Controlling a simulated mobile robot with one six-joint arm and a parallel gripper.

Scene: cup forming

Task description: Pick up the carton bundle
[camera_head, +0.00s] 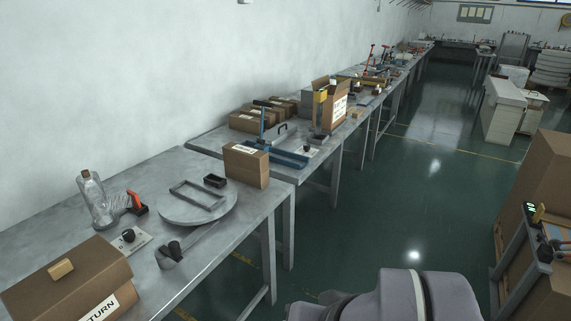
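No carton group is clearly marked as the carton bundle. Several flat brown cartons (249,122) lie together against the wall on the second table. A closed brown carton (246,166) with a white label stands at the far end of the near table. A taller open carton (331,106) with a printed label stands farther along. Large brown cartons (543,190) are stacked at the right edge, partly cut off. My gripper is not in view; only a grey part of my arm shows at the bottom.
The near table (135,186) holds a glass bottle (94,199), a round plate (197,203) with a frame on it, and a brown box (70,284) reading "TURN". A blue tool (284,155) lies beyond. The green floor (400,210) between tables and right-hand cartons is clear.

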